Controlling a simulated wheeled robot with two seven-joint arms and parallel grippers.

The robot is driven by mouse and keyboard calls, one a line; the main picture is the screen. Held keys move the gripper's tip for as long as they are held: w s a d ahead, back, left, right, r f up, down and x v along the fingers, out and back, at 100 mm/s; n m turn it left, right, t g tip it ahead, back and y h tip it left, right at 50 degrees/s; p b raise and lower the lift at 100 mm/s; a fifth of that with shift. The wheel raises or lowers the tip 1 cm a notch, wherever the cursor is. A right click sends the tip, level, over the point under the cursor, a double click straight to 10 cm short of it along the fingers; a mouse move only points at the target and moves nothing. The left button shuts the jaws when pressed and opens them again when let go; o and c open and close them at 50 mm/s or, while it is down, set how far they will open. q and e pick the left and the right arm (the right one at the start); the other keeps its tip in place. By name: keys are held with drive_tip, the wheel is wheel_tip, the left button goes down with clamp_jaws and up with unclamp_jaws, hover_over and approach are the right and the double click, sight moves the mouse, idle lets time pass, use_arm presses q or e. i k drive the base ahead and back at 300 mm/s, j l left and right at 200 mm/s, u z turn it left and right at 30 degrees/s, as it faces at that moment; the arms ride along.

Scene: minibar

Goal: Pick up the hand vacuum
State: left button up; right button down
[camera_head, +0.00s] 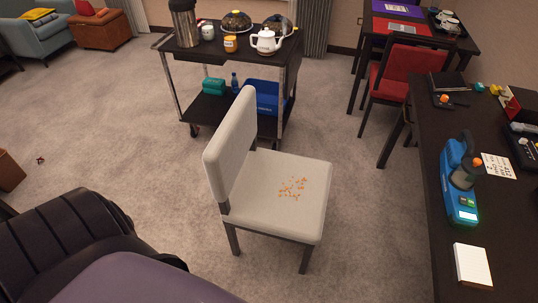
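The hand vacuum (452,203) is on the dark desk (432,130) at the right of the head view. It is blue with a greyish, see-through middle part and a lit greenish panel at its near end. It lies lengthwise along the desk, close to the left edge. Nothing covers it. Neither my left nor my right gripper is in view, so nothing of mine is seen near it.
A white chair (237,140) with orange crumbs (292,188) on its seat stands mid-floor. A dark cart (180,58) with pots is behind it. A white pad (472,265) and a printed card (498,166) lie near the vacuum. Carpet is clear between chair and desk.

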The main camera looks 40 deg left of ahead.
sight(460, 215)
drive_tip(key=i+u, duration=0.75)
drive_tip(key=u, duration=0.15)
